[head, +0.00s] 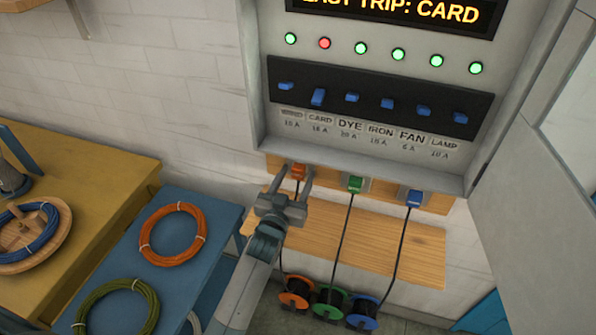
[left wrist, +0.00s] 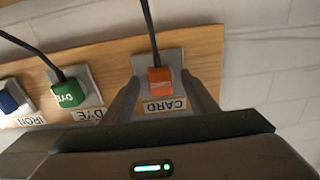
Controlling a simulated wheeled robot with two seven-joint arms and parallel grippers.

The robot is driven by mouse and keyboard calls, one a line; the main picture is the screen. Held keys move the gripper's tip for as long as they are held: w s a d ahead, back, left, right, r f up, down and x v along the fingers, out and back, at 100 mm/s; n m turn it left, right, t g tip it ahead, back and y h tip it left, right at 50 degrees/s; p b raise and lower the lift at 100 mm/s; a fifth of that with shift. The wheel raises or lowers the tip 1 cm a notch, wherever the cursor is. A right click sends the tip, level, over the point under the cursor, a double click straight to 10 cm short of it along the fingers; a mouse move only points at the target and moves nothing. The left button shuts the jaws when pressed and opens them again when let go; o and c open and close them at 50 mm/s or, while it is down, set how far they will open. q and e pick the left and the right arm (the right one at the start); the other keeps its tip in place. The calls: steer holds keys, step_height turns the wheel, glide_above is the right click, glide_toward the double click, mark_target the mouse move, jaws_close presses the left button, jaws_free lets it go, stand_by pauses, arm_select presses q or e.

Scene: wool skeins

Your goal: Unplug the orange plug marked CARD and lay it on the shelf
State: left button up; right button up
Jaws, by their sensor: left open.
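The orange plug (head: 297,172) sits in a socket on the wooden board below the breaker panel, its black cord hanging down. In the left wrist view the orange plug (left wrist: 160,82) is in its grey socket plate, with a CARD label (left wrist: 165,105) beside it. My left gripper (head: 293,178) is open, its fingers on either side of the plug; in the left wrist view the fingers (left wrist: 163,90) stand apart from it. The wooden shelf (head: 390,250) lies below the sockets and is bare apart from cords passing in front. My right gripper is not in view.
A green plug (head: 355,184) and a blue plug (head: 414,198) sit in sockets to the right. Orange, green and blue cord reels (head: 330,302) stand below. A blue table with an orange skein (head: 172,234) is at left. The panel door (head: 540,170) hangs open at right.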

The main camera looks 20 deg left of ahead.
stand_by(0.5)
arm_select(q)
jaws_close()
steer(key=shift+s+p, duration=0.1)
steer(key=shift+p, duration=0.2)
steer(key=shift+s+a+p, duration=0.1)
steer(key=shift+s+p, duration=1.15)
steer(key=shift+s, duration=1.65)
